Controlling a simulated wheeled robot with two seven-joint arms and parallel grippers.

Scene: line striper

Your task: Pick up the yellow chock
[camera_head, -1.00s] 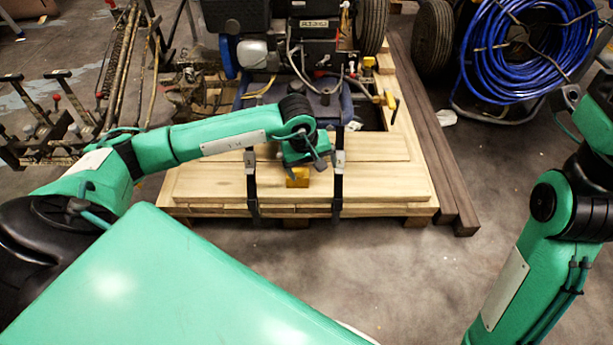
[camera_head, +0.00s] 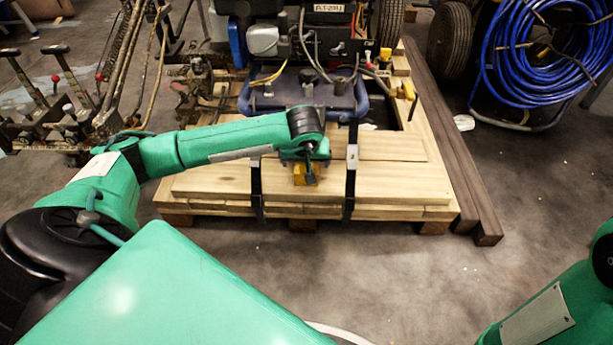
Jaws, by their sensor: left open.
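The yellow chock (camera_head: 301,176) sits on the pale wooden boards of the pallet (camera_head: 220,182), between two dark straps. My left gripper (camera_head: 308,172) is directly over the chock, its dark fingers reaching down at it. The gripper is open, and it hides the upper part of the chock. I cannot tell whether the fingers touch it. My right gripper is out of the picture; only part of my right arm shows at the lower right.
Two dark straps (camera_head: 350,180) cross the boards on either side of the chock. The machine (camera_head: 310,60) stands behind. A blue hose reel (camera_head: 540,50) is at the upper right. Dark beams (camera_head: 455,160) lie along the pallet's right side. The floor in front is clear.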

